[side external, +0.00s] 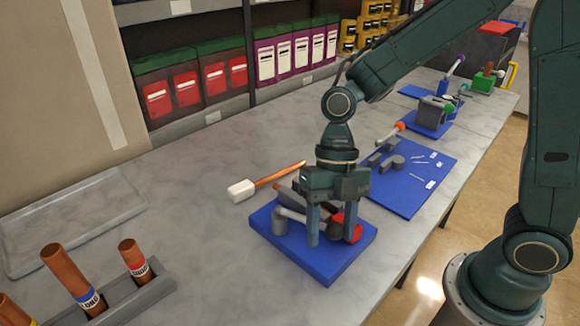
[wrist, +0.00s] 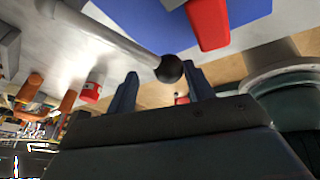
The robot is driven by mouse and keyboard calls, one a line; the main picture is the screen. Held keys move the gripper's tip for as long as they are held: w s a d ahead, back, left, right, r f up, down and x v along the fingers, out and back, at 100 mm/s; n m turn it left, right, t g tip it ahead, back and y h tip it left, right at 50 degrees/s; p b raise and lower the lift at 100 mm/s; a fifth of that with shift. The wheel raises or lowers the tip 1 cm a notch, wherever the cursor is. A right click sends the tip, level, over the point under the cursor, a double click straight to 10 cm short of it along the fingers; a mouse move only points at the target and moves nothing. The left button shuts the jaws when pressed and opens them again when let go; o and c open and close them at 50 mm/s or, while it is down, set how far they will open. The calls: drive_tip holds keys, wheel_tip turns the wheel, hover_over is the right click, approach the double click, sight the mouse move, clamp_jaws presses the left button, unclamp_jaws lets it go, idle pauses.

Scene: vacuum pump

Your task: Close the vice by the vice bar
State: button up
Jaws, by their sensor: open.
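A blue base plate (side external: 325,267) bears a grey vice-like fixture (side external: 278,222) and a red part (side external: 345,220), partly hidden behind my gripper. My gripper (side external: 331,238) points down over the plate with its fingers spread. In the wrist view, a pale grey bar (wrist: 110,38) runs from the upper left to a black ball end (wrist: 168,69). This looks like the vice bar. The ball end shows in the gap between my open fingertips (wrist: 160,82); I cannot tell whether either finger touches it. The red part also shows in the wrist view (wrist: 208,22).
A white-headed mallet (side external: 241,190) lies behind the plate. A blue mat (side external: 410,195) with small parts and further fixtures (side external: 430,115) stand to the right. A rack with tubes (side external: 125,292) and a shallow grey tray (side external: 70,225) are at left.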

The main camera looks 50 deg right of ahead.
drive_tip(key=a+m+t, duration=0.1)
drive_tip(key=a+m, duration=0.2)
drive_tip(key=shift+s+y, duration=0.1)
drive_tip(key=shift+y, duration=0.3)
drive_tip(key=shift+w+a+m+t, duration=1.9)
drive_tip(key=shift+a+m, duration=1.65)
drive_tip(key=shift+m, duration=0.85)
drive_tip(key=v, duration=1.4)
drive_tip(key=s+d+m+t+h, duration=0.1)
drive_tip(key=s+d+m, duration=0.2)
drive_tip(key=d+m, duration=0.3)
drive_tip(key=s+d+m+t+h, duration=0.1)
drive_tip(key=s+d+m+h, duration=0.1)
drive_tip(key=s+d+m, duration=0.2)
drive_tip(key=s+d+r+m+t+h, duration=0.1)
drive_tip(key=s+d+m+t, duration=0.1)
drive_tip(key=d+m, duration=0.7)
drive_tip(key=shift+s+d+m+h, duration=0.2)
drive_tip(key=shift+s+m+h, duration=0.1)
drive_tip(key=shift+s, duration=0.35)
drive_tip(key=shift+a+r, duration=0.1)
drive_tip(key=shift+r, duration=0.05)
